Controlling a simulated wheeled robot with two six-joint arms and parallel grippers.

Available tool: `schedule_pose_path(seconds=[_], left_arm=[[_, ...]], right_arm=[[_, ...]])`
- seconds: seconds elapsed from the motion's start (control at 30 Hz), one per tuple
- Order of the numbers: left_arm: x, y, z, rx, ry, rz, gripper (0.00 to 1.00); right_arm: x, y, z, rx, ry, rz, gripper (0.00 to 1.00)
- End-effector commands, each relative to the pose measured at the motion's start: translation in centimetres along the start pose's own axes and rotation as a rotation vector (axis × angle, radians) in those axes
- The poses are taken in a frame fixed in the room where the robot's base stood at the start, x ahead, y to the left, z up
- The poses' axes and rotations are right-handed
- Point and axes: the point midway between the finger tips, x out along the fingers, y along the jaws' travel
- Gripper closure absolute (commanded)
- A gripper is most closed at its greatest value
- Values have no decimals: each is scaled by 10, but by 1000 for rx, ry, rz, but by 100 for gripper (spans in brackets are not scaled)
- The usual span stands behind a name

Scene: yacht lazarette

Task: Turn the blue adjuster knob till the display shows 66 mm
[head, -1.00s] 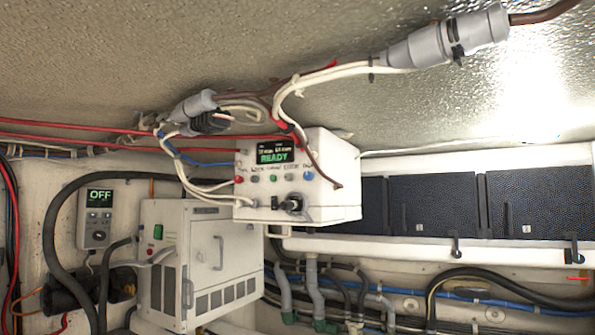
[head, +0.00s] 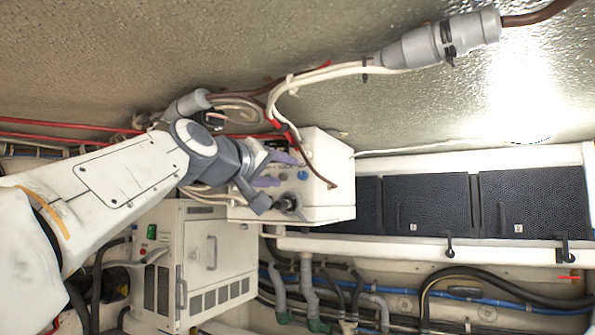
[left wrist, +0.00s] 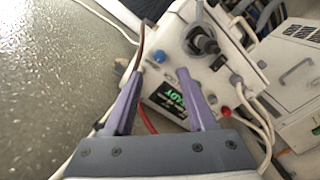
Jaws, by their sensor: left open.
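The white control box (head: 330,190) is fixed below the ceiling near the middle of the head view. Its small blue adjuster knob (head: 303,173) is on the right of the front face and also shows in the left wrist view (left wrist: 161,56). My left gripper (head: 289,172) is in front of that face, its two purple fingers open and empty. In the left wrist view the fingertips (left wrist: 160,73) point toward the blue knob, which appears just beyond the gap between them. The display (left wrist: 170,98) reads READY in green there; my gripper hides it in the head view. My right gripper is not in view.
A black connector (head: 288,203) sticks out low on the box face, close to the fingers. White cables (head: 290,88) and a brown cable (head: 312,165) hang over the box. A white cabinet (head: 215,262) stands below left, and dark panels (head: 427,215) lie to the right.

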Motion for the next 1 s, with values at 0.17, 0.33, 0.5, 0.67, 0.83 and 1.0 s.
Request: schedule_pose_path(seconds=[0.17,0.33,0.5,0.67,0.83,1.0], left_arm=[[36,3,-2,-1,-4,-2,44],[60,2,-1,1,-4,-1,44],[71,1,0,1,-1,0,44],[73,0,1,1,-1,0,44],[72,0,1,2,-2,0,63],[72,0,1,2,-2,-1,100]], right_arm=[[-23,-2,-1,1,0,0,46],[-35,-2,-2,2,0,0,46],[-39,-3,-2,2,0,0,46],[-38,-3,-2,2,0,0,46],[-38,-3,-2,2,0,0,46],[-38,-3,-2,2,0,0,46]])
